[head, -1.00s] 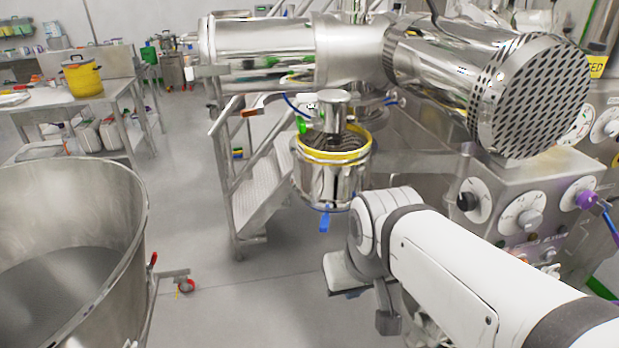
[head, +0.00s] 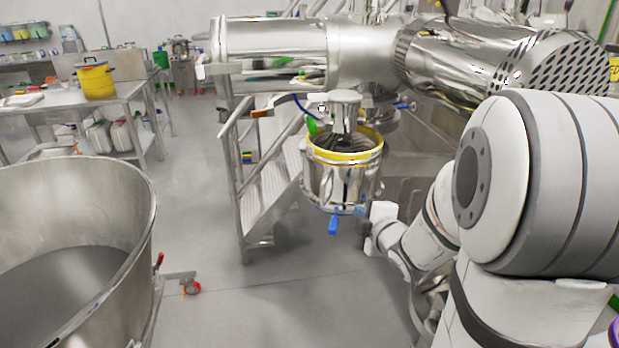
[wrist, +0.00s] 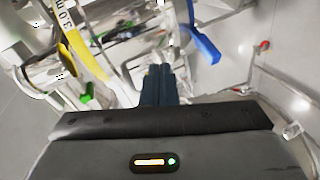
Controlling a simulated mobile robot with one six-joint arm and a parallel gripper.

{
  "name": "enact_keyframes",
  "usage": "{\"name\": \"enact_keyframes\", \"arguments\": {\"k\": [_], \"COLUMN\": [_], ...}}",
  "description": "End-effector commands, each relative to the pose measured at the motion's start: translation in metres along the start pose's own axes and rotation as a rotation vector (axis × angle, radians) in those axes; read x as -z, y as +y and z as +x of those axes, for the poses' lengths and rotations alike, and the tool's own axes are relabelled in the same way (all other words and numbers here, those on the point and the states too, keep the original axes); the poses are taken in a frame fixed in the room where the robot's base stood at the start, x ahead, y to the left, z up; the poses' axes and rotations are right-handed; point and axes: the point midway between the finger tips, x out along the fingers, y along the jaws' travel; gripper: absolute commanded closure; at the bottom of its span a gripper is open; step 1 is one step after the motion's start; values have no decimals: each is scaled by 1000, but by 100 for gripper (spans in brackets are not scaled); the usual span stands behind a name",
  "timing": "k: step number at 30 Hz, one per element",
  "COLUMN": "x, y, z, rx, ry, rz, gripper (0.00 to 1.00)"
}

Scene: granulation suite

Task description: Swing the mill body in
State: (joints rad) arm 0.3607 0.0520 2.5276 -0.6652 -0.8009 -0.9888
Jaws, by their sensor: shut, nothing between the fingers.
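The mill body (head: 343,187) is a shiny steel drum with a yellow ring (head: 346,154) around its open top. It hangs below the large horizontal steel housing. A blue lever (head: 333,225) points down from its underside. My gripper (head: 361,211) is at the drum's lower right, just right of the lever. In the wrist view my dark fingers (wrist: 160,82) are together with nothing between them. There the yellow band (wrist: 84,52) shows at upper left and the blue lever (wrist: 204,40) at upper right. I cannot tell whether the fingertips touch the drum.
Steel steps (head: 270,190) stand behind the mill body. A steel table (head: 130,93) with a yellow pot (head: 95,80) is at back left. The grey floor between is clear.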

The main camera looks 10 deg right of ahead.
Motion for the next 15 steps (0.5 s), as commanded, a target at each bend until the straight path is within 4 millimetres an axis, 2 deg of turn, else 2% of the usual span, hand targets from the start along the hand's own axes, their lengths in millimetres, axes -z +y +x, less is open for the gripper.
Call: {"name": "enact_keyframes", "arguments": {"k": [1,6,11,15], "x": [-1,7,12,16], "y": [-6,-8,-8,-4], "z": [4,4,0,6], "rx": [-35,-170,-246,-264], "ry": [50,194,257,272], "rz": [-53,-197,-253,-265], "gripper": [100,100,100,100]}}
